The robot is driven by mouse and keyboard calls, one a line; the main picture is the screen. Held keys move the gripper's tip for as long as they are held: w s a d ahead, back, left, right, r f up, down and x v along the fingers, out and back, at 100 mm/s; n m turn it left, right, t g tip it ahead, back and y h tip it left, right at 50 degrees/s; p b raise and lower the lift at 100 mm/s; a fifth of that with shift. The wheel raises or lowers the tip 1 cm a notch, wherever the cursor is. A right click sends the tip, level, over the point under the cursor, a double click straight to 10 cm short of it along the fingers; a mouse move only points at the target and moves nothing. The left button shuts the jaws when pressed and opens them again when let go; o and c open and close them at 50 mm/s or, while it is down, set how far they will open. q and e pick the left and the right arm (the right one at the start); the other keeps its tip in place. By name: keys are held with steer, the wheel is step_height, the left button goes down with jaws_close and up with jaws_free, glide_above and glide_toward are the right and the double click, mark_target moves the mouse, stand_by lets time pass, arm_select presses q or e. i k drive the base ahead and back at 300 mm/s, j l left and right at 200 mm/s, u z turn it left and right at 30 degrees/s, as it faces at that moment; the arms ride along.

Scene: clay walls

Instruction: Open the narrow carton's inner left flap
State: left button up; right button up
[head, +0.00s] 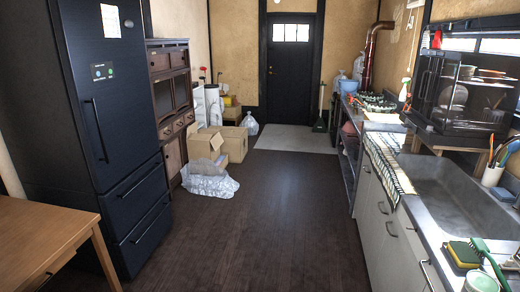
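Two brown cardboard cartons stand on the floor left of centre, well ahead of me. The front carton (203,148) looks the narrower, with flaps (217,140) standing up or spread at its top. A second carton (236,148) stands right beside and behind it. At this distance I cannot tell which flaps are inner or outer, or how far the left ones are folded. Neither of my grippers is in view.
A crumpled clear plastic bag (208,182) lies on the floor in front of the cartons. A wooden cabinet (170,95) and dark fridge (110,120) line the left; a table (40,235) is near left. A sink counter (400,215) runs along the right. The middle floor (275,220) is clear.

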mark_target(199, 138)
steer(key=i+z, duration=0.25)
steer(key=i, duration=3.1)
steer(key=i+u, duration=0.1)
steer(key=i, duration=1.25)
steer(key=i+l, duration=0.15)
steer(key=i, duration=1.2)
steer(key=i+l+u, duration=0.1)
steer(key=i+u, duration=0.4)
steer(key=i+l+u, duration=0.25)
steer(key=i+u, duration=0.25)
steer(key=i+l+u, duration=0.25)
steer(key=l+u, duration=0.25)
steer(key=i+l+u, duration=0.25)
steer(key=l+u, duration=0.25)
steer(key=i+l+u, duration=0.25)
steer(key=l, duration=0.25)
steer(key=l+u, duration=0.3)
steer(key=l, duration=0.2)
steer(key=l+u, duration=0.25)
steer(key=l, duration=0.3)
steer(key=i, duration=0.05)
